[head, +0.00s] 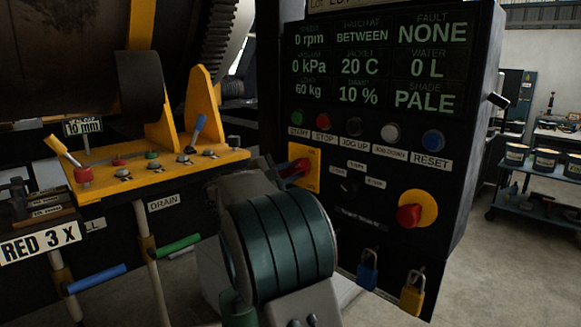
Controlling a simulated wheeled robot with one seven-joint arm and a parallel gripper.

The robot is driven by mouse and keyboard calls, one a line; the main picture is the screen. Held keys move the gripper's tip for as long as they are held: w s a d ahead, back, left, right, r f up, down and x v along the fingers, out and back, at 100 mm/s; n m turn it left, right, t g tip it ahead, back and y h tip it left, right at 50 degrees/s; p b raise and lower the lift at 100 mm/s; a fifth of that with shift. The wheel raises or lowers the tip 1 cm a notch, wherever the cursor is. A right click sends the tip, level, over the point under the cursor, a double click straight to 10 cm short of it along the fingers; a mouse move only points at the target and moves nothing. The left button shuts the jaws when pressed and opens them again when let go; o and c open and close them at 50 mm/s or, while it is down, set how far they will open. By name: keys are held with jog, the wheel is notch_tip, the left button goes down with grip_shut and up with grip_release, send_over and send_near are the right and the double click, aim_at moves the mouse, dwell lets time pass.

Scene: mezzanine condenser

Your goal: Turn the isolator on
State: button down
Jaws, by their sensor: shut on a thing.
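The isolator is a red handle (301,166) on a yellow plate (312,180), on the left part of the black control panel's front, below the START and STOP buttons. My gripper (287,172) is at the handle, shut on it. My grey and dark green wrist and forearm come up from the bottom middle and hide most of the fingers and the lower left of the plate. The handle's exact angle and its on/off marks cannot be read.
The panel (390,180) has a readout, a button row and a red knob on a yellow disc (410,215). Blue (368,272) and yellow (412,295) padlocks hang below. A yellow lever bench (150,165) stands left; a bucket cart (540,190) stands right beyond open floor.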

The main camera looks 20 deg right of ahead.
jog(key=shift+n+p, duration=0.35)
jog(key=shift+n, duration=0.35)
jog(key=shift+f, duration=0.1)
jog(key=c, duration=1.2)
grip_release()
jog(key=shift+c, duration=0.2)
jog(key=b+v, duration=0.2)
jog(key=v, duration=1.2)
jog(key=shift+d, duration=0.1)
